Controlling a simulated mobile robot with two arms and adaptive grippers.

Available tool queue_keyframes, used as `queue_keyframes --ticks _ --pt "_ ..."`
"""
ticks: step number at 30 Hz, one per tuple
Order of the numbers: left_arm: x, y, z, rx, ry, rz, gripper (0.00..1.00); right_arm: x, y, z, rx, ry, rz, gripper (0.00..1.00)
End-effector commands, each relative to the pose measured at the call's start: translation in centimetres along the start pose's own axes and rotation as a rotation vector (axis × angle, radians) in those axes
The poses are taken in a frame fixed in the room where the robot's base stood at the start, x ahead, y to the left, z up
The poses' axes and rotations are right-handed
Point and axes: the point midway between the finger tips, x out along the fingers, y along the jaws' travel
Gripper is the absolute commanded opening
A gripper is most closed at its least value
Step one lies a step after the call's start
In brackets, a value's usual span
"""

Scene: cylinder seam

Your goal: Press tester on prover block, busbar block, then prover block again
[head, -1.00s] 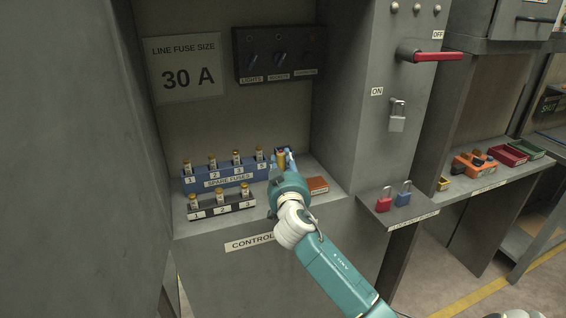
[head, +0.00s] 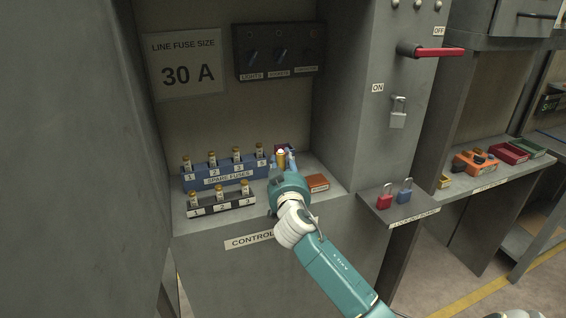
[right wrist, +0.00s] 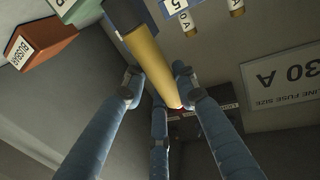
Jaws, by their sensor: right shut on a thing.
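My right gripper (head: 284,158) is shut on a yellow cylindrical tester (head: 281,160) above the cabinet shelf. In the right wrist view my gripper's blue fingers (right wrist: 158,85) close around the yellow tester (right wrist: 148,62); its near end is red and its other end is dark grey. The orange-red busbar block (head: 317,183) lies on the shelf right of the gripper; its label reads in the right wrist view (right wrist: 35,42). A green block (right wrist: 72,8) with a cut-off label, perhaps the prover block, sits beside it by the tester's dark end. Contact there is hidden.
The blue spare fuse rack (head: 222,178) and a black fuse holder (head: 221,205) stand left of the gripper. A switch panel (head: 279,52) is on the back wall. Red (head: 384,202) and blue (head: 404,196) padlocks sit on the side shelf.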

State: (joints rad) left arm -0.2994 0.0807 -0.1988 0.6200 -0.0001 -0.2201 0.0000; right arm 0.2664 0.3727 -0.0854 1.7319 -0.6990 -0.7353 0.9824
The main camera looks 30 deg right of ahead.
Motion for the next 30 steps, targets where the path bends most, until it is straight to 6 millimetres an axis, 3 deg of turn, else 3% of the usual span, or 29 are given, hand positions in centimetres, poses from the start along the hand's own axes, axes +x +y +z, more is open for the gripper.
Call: queue_keyframes --ticks 14,30 --pt "0.0 0.0 0.0 0.000 0.000 0.000 0.60 0.0 0.0 0.2 -0.001 -0.005 0.001 0.02" --pt "-3.3 0.0 -0.3 0.001 0.000 0.001 0.60 0.0 0.0 -4.2 0.001 -0.001 0.000 0.02"
